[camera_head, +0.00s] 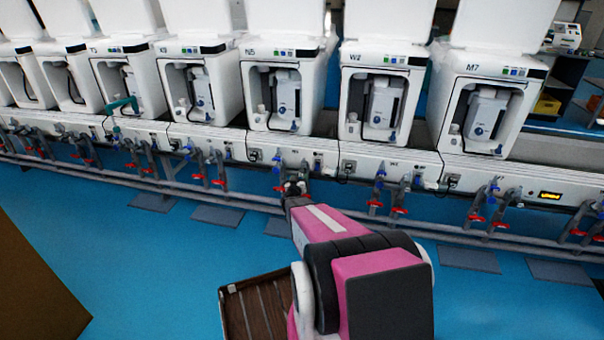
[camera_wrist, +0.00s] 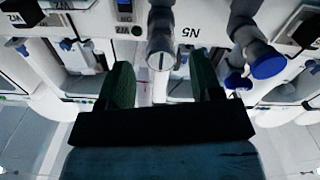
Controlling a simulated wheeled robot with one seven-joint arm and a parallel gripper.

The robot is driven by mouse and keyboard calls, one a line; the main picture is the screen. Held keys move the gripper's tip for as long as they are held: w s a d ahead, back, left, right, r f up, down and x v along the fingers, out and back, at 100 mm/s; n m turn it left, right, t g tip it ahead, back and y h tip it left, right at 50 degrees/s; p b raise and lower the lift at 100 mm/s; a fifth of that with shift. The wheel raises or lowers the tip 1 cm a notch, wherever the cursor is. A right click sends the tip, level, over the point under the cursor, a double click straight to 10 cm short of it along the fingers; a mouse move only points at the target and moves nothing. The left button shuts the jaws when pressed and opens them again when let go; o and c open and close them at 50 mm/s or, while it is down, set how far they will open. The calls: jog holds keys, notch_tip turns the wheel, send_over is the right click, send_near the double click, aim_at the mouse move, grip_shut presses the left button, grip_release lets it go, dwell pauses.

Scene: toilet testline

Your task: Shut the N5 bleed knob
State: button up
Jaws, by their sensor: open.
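The N5 unit (camera_head: 285,90) is a white cabinet with an open front bay, standing at centre in the head view. My gripper (camera_head: 293,188) is at the pipework below it, at the end of my pink and black arm. The wrist view is upside down and shows an N5 label on the white rail. My gripper (camera_wrist: 163,85) has two dark green fingers, open and apart, with nothing held. A grey round pipe end (camera_wrist: 161,52) shows between and beyond the fingertips. A blue knob (camera_wrist: 268,62) is to the right, outside the fingers. I cannot tell which part is the bleed knob.
Similar units W2 (camera_head: 382,95) and M7 (camera_head: 490,100) stand to the right, with more to the left. Pipes with red handles (camera_head: 375,205) run along the white rail. A brown slatted tray (camera_head: 255,305) is beside my arm. Blue floor (camera_head: 150,270) is open at left.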

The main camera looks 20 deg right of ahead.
aim_at(302, 172)
jog(key=x, duration=0.6)
jog(key=shift+w+d, duration=0.1)
jog(key=c, duration=0.9)
